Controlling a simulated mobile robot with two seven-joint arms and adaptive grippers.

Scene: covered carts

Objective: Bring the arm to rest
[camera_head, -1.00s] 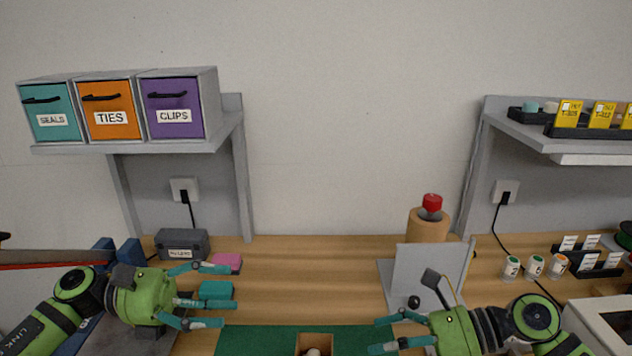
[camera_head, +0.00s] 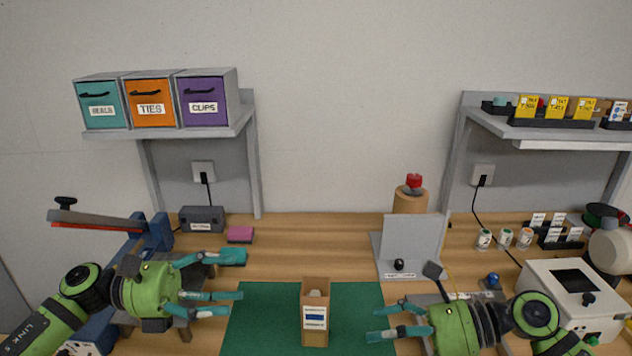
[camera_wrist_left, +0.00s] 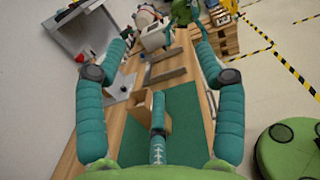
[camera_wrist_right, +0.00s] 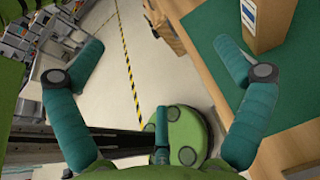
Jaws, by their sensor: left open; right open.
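My left gripper (camera_head: 238,282) is open and empty, with its teal fingers spread, at the left edge of the green mat in the head view. Its fingers also show spread in the left wrist view (camera_wrist_left: 160,62). My right gripper (camera_head: 374,323) is open and empty at the right edge of the mat. In the right wrist view (camera_wrist_right: 155,60) its fingers are spread wide over floor and bench edge. An open cardboard box (camera_head: 315,335) with a label stands upright on the green mat (camera_head: 268,310), between the grippers and apart from both. Something pale lies inside it.
A grey upright panel (camera_head: 412,243) and a white device (camera_head: 545,290) stand at the right. A blue vise-like tool (camera_head: 155,235) and a pink block (camera_head: 240,235) are at the left. Shelves with labelled bins (camera_head: 152,103) hang above.

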